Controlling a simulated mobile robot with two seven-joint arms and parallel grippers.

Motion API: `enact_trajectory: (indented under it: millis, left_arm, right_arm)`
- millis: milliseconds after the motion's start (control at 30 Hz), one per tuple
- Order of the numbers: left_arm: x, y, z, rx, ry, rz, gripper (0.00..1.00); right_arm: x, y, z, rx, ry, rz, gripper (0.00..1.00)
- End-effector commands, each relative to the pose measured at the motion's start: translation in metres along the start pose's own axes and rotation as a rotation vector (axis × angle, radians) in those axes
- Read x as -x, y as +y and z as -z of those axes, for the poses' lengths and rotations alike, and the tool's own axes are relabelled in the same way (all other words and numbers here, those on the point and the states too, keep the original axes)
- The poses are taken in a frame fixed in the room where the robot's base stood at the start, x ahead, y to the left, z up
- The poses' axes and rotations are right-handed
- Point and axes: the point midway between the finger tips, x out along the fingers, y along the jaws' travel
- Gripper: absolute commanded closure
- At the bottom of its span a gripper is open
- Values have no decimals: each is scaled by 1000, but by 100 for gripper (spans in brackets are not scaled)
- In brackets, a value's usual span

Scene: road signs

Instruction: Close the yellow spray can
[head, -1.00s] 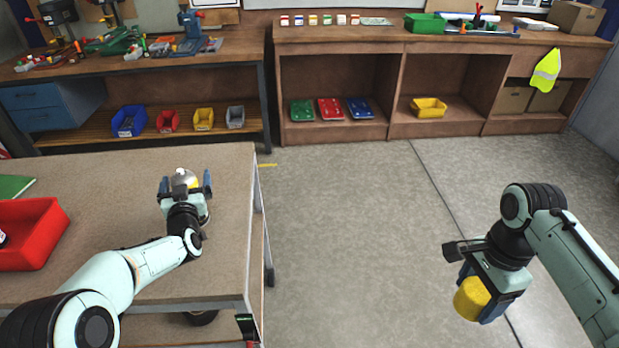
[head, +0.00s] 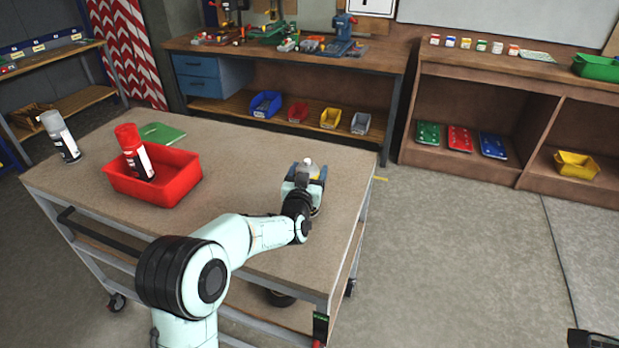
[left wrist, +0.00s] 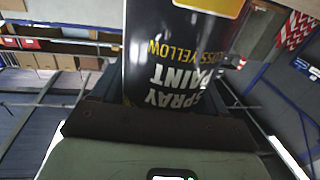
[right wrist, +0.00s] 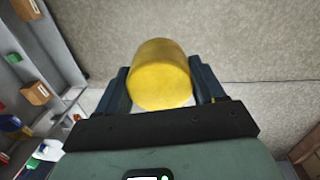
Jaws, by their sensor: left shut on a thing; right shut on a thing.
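The yellow spray can (head: 314,172) is at the right part of the cart top, its pale nozzle end uncovered. The left wrist view shows its black body (left wrist: 180,45) with "gloss yellow spray paint" lettering. My left gripper (head: 307,171) is shut around it and hides most of it in the head view. The yellow cap (right wrist: 160,75) is between the fingers of my right gripper (right wrist: 160,88), which is shut on it, apart from the can. In the head view only a dark bit of my right arm or gripper shows at the lower right corner.
On the cart top (head: 240,165), a red bin (head: 183,185) holds a red-capped can (head: 132,150). A grey-capped can (head: 60,138) stands at the left edge, and a green book (head: 160,133) lies behind the bin. The floor right of the cart is clear.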

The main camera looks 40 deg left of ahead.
Motion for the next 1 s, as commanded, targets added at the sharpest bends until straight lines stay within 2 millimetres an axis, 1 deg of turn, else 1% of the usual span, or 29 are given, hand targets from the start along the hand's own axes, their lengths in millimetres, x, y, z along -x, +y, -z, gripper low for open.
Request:
enact_trajectory:
  millis: [267, 367, 467, 633, 767, 800, 900, 1000]
  left_arm:
    - [0, 0, 35, 2, 10, 1, 74]
    - [-3, -19, 32, -1, 7, 6, 74]
    - [-6, -44, 30, -4, 6, 8, 74]
    - [-14, -95, 30, -7, 6, 10, 74]
    - [-19, -127, 31, -7, 4, 9, 74]
    - [-21, -134, 32, -7, 4, 7, 74]
    - [-23, -152, 33, -5, 4, 6, 74]
    - [-26, -165, 34, -4, 5, 4, 74]
  right_arm:
    - [0, 0, 0, 0, 0, 0, 59]
    - [-9, 1, 0, 0, -1, -4, 59]
    - [-19, 2, -1, 0, -3, -8, 59]
    - [-37, 3, -1, 0, -6, -15, 59]
    - [-42, 3, -1, 0, -6, -17, 59]
    - [-41, 3, -1, 0, -6, -16, 59]
    - [-41, 3, -1, 0, -6, -16, 59]
    - [-38, 3, -1, 0, -6, -15, 59]
